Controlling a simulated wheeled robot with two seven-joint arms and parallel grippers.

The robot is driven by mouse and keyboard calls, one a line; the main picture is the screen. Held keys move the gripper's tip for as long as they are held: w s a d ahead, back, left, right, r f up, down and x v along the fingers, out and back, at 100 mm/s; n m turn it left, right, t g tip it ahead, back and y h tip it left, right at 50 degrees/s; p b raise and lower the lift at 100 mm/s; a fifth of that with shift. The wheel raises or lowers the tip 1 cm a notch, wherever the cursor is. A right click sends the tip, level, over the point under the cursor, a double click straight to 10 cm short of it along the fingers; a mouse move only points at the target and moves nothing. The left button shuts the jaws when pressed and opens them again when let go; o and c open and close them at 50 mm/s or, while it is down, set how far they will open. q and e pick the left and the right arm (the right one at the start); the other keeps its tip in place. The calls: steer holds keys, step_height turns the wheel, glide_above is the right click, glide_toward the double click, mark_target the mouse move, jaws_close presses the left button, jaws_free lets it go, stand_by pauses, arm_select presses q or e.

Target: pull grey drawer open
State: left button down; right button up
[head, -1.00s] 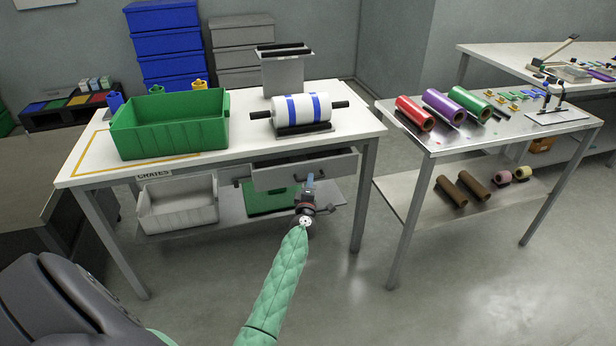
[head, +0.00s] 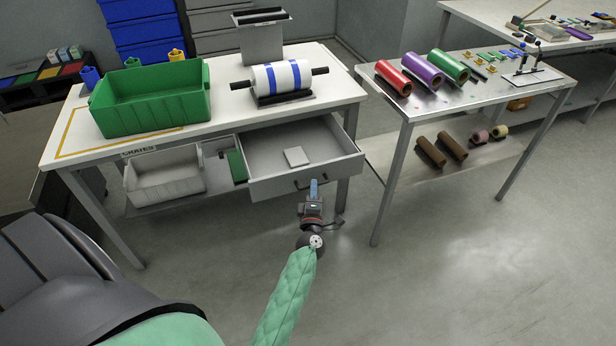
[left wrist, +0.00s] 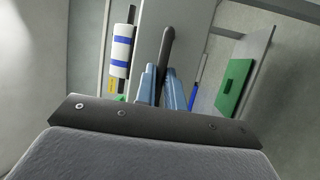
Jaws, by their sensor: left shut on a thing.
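The grey drawer (head: 270,180) under the white table is pulled well out, and its inside shows. A small light square block (head: 296,157) lies in it. A dark bar handle (head: 310,181) runs along the drawer's front. My left gripper (head: 313,187) is at the drawer front, its blue fingers shut on the handle. In the left wrist view the fingers (left wrist: 162,88) close around the dark handle (left wrist: 166,50), in front of the grey drawer front (left wrist: 190,40). My right gripper is not in view.
On the table (head: 215,125) stand a green crate (head: 150,118) and a white roll with blue bands (head: 275,77) on a stand. A white crate (head: 165,185) is on the lower shelf. A metal table (head: 410,105) with coloured rolls stands at right. The floor in front is free.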

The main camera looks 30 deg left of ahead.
arm_select(q)
steer(key=shift+s+d, duration=0.6)
steer(key=shift+d, duration=0.05)
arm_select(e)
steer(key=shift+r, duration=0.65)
arm_select(q)
steer(key=c, duration=1.5)
jaws_free()
